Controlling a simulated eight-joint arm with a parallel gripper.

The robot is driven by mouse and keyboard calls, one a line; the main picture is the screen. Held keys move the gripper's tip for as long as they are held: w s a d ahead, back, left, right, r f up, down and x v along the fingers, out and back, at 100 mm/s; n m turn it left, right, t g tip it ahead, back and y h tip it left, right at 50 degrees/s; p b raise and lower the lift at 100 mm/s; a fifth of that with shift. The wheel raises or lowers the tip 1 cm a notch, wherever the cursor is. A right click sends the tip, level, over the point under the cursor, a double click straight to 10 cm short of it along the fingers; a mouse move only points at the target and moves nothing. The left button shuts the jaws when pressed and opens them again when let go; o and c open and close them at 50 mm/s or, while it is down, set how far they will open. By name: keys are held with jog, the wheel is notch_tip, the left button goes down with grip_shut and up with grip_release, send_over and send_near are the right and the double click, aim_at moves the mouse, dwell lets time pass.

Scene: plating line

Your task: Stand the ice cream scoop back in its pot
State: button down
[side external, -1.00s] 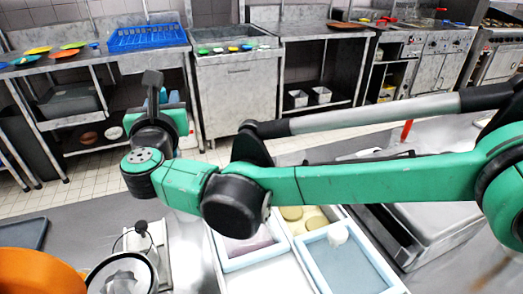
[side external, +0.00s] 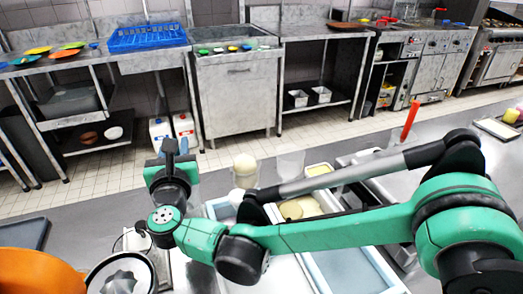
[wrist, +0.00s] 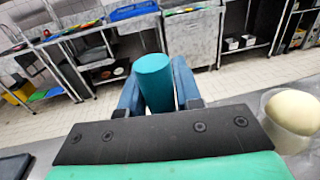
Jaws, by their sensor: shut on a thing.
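My gripper (wrist: 158,85) is shut on a teal cylinder in the wrist view, which looks like the handle of the ice cream scoop (wrist: 153,80). Its blue fingers lie on either side of the handle, and the scoop's other end is hidden. In the side view my gripper (side external: 170,148) is raised over the left part of the counter, and the scoop cannot be made out there. A clear, empty-looking vessel (side external: 290,165) stands behind the tubs and may be the pot; I cannot tell for sure.
A pale vessel topped by a cream ball (side external: 244,168) stands left of the clear vessel; it also shows at right in the wrist view (wrist: 292,112). Tubs (side external: 345,270) fill the middle. An orange bowl (side external: 35,272) and a juicer (side external: 120,275) stand front left.

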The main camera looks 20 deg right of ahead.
jog(key=c, duration=0.5)
grip_release()
jog(key=s, duration=0.5)
jog(key=shift+s+a, duration=0.3)
jog(key=shift+a, duration=0.1)
